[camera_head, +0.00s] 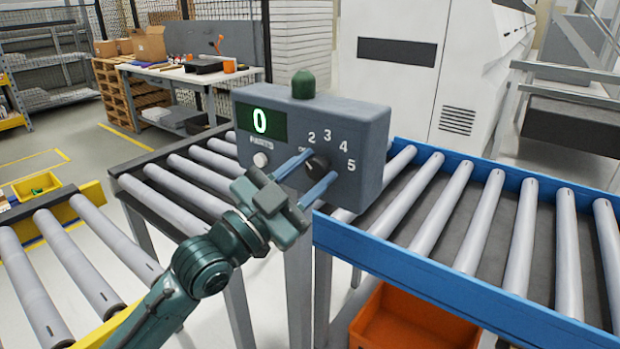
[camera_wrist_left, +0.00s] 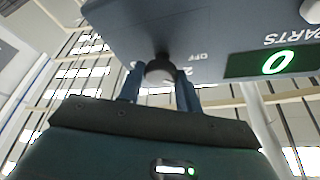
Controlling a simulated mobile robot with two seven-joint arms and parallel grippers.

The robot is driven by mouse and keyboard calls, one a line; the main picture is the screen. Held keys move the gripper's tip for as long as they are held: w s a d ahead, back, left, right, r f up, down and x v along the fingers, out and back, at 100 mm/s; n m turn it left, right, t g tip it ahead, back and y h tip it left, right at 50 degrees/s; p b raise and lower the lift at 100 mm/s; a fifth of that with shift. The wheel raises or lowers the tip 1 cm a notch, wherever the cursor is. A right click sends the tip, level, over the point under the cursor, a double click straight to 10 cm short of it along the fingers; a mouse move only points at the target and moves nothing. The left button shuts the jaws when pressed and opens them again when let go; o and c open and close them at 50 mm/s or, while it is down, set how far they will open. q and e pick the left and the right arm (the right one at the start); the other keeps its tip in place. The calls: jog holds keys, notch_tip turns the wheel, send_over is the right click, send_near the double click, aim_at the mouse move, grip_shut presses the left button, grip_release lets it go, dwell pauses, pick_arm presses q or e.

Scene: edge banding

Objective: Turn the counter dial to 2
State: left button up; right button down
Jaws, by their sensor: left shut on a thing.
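The grey counter box (camera_head: 335,120) stands on a post, with a green button on top and a display (camera_head: 260,122) reading 0 above the word PARTS. Its black dial (camera_head: 316,164) sits on the front face, with the numbers 2, 3, 4 and 5 around it. My left gripper (camera_head: 308,178) has its two blue fingers on either side of the dial, shut on it. In the left wrist view the dial (camera_wrist_left: 160,70) shows between the fingers, near the marks OFF and 2. The dial's exact pointer direction is hard to make out. My right gripper is not in view.
A white round knob (camera_head: 260,159) is left of the dial on the box. A blue-edged roller conveyor (camera_head: 470,210) is on the right, with an orange bin (camera_head: 420,318) below it. Other rollers (camera_head: 75,255) lie left. A workbench (camera_head: 190,75) stands behind.

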pick_arm(q)
jog(key=shift+m+g, duration=0.4)
jog(key=shift+m, duration=0.8)
jog(key=shift+g+h, duration=0.3)
jog(key=shift+g, duration=0.1)
jog(key=o, duration=1)
jog(key=shift+c, duration=0.2)
